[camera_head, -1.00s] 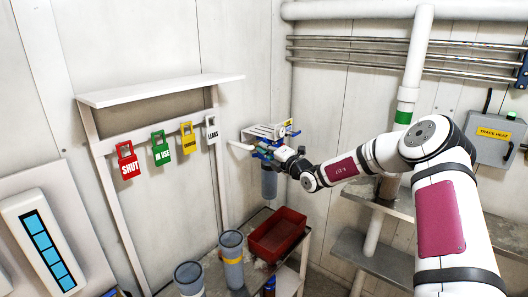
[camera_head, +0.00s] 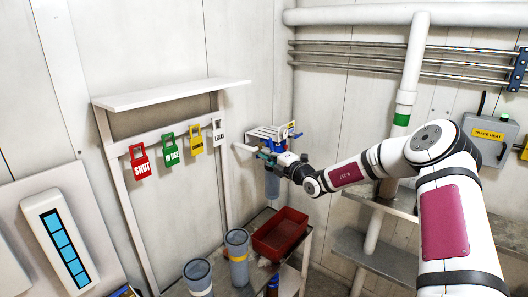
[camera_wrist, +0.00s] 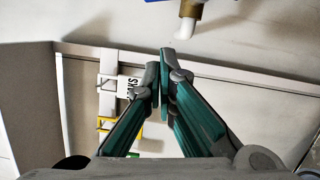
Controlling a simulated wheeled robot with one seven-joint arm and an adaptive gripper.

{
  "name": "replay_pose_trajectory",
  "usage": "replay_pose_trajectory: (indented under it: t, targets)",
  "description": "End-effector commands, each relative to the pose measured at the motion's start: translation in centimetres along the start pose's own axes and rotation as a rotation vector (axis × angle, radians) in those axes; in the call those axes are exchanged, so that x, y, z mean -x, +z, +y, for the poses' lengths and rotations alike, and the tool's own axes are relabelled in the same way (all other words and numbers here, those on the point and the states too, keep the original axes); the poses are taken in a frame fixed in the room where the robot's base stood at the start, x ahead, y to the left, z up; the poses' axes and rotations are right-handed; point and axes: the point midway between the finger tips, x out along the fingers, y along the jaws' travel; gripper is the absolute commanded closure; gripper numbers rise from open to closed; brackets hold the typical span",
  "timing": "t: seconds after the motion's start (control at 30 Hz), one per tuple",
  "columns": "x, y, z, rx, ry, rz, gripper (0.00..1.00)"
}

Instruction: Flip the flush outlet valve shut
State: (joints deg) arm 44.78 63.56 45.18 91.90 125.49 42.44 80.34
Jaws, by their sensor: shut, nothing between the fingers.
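A blue and white filter assembly (camera_head: 272,135) is on the wall near the corner, with a grey canister (camera_head: 272,184) hanging below it. A white outlet pipe (camera_head: 243,148) sticks out at its left. In the wrist view, a white pipe end with a tan fitting (camera_wrist: 189,22) and a blue edge (camera_wrist: 190,2) show at the top. I cannot make out the valve's handle or its position. My gripper (camera_head: 265,155) is in front of the assembly's lower part. In the wrist view its teal fingers (camera_wrist: 163,72) are together and empty, their tips just below the pipe end.
A white shelf (camera_head: 170,95) on the left wall carries red (camera_head: 140,163), green (camera_head: 170,150), yellow (camera_head: 196,140) and white (camera_head: 218,131) hanging tags. Below my gripper stand a red bin (camera_head: 280,236) and grey cylinders (camera_head: 237,258). Pipes and a trace heat box (camera_head: 489,138) are at right.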

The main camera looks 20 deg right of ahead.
Motion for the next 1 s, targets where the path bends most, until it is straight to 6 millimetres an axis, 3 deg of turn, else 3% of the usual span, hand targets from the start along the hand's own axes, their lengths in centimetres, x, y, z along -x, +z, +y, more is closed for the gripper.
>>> replay_pose_trajectory:
  t: [0.5,1.0]
  targets:
    - [7.6,0.1,-0.4,0.0,-0.004,-0.001,1.0]
    - [8.3,0.1,-0.4,-0.001,-0.003,-0.001,1.0]
